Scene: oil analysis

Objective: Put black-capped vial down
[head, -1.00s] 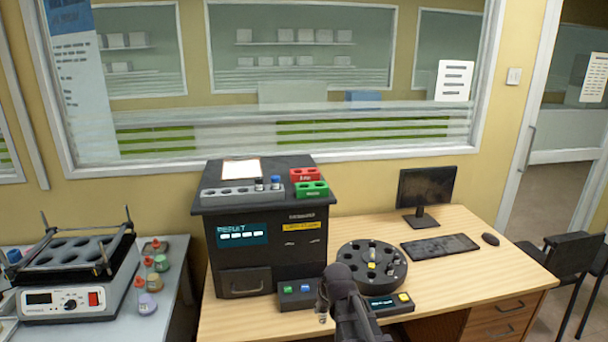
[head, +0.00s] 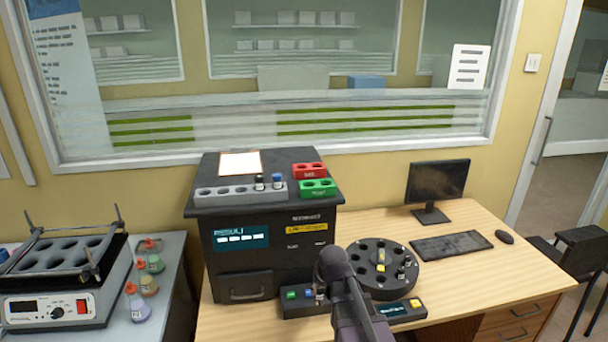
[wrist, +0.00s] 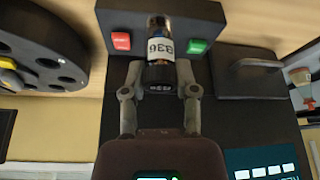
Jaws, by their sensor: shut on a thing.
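My gripper (wrist: 161,80) is shut on a black-capped vial (wrist: 159,48). Its two fingers grip the vial at the cap, and a white label reading B36 faces the wrist camera. The vial is over a dark control box (wrist: 150,15), between a red button (wrist: 121,41) and a green button (wrist: 197,47). Whether its base touches the box cannot be told. In the head view, my arm largely hides the gripper, and the vial (head: 320,294) shows only in part near the control box (head: 290,310).
A black analyzer (head: 265,270) stands behind the box, with a grey rack (head: 228,195), red rack (head: 309,170) and green rack (head: 318,188) on top. A round carousel (head: 390,285) is to the right.

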